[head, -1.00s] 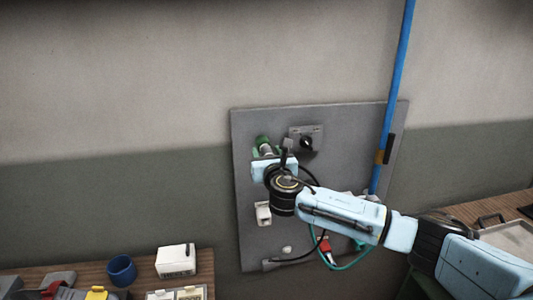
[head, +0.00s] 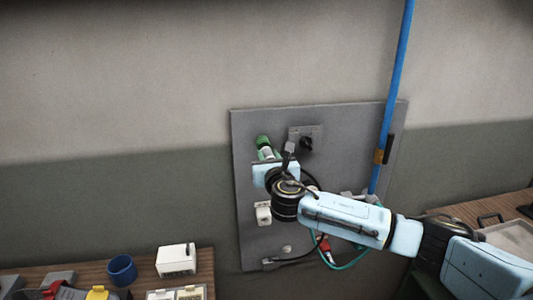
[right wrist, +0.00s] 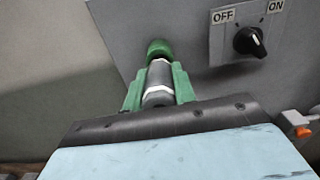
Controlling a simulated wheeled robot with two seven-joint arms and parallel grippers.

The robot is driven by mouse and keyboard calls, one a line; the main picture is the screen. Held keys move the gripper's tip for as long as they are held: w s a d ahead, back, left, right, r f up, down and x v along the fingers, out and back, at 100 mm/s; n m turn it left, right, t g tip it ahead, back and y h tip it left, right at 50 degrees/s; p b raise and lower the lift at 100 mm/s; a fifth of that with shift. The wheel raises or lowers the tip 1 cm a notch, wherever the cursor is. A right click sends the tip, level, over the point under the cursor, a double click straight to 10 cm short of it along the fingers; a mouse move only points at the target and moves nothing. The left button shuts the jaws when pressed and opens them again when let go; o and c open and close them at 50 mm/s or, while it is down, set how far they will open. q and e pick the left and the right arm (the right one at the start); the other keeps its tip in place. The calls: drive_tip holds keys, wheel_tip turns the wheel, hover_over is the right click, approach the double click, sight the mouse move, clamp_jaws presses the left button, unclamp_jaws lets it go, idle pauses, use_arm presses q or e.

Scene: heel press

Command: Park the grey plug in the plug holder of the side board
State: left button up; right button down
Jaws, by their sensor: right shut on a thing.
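My right gripper (head: 267,155) is in front of the grey side board (head: 345,125), at its upper left. It is shut on the grey plug (right wrist: 158,76), a short grey cylinder with pale rings, seen between two green side pieces in the right wrist view. A rounded green end (right wrist: 160,47) shows at the plug's far end, against the board. I cannot tell whether it touches the board or which part is the plug holder. My left gripper is not in view.
A black OFF/ON knob (right wrist: 249,41) is on the board right of the gripper. A white box (head: 263,213) is below. A black cable (head: 300,256) and teal hose (head: 350,265) hang low. A blue pole (head: 393,90) stands at right. A table (head: 206,262) with a blue cup (head: 122,270) is lower left.

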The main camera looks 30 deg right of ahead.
drive_tip(key=shift+s+a, duration=0.15)
drive_tip(key=shift+s, duration=0.45)
drive_tip(key=shift+v, duration=1.5)
drive_tip(key=shift+s, duration=0.1)
wheel_tip(320, 180, down, 28)
drive_tip(key=s+b, duration=0.1)
drive_tip(key=b, duration=1.7)
drive_tip(key=shift+s+a, duration=0.3)
drive_tip(key=shift+s, duration=0.05)
drive_tip(key=shift+w, duration=0.15)
idle(0.3)
drive_tip(key=shift+b+x, duration=0.75)
drive_tip(key=shift+x, duration=1.65)
drive_tip(key=shift+d, duration=0.1)
